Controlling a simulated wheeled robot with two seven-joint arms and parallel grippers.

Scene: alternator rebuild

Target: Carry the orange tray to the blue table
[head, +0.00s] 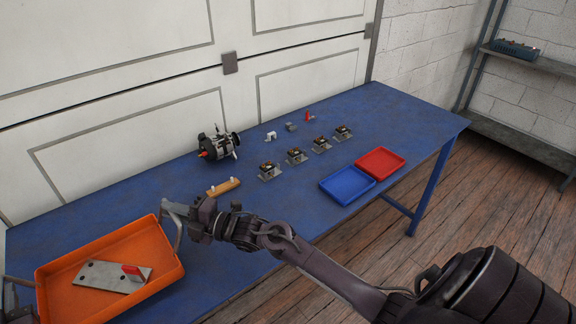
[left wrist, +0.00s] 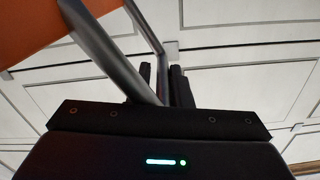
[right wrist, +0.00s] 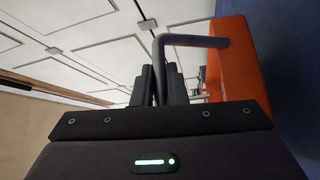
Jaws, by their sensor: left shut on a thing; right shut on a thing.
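The orange tray (head: 62,279) is at the lower left of the head view, over the near left part of the blue table (head: 300,115). I cannot tell whether it touches the tabletop. A grey metal plate (head: 100,277) with holes and a small red part (head: 132,272) lie in it. My right gripper (head: 188,213) is shut on the tray's right handle; the right wrist view shows the bar between the fingers (right wrist: 160,85). My left gripper (left wrist: 164,85) is shut on the other handle in the left wrist view; it is mostly cut off in the head view.
An alternator (head: 218,145) stands at the table's back. A wooden block with white pegs (head: 223,187) lies right of the tray. Several small metal fixtures (head: 296,157), a blue tray (head: 346,184) and a red tray (head: 380,163) are farther right. White panelled doors (head: 120,90) rise behind.

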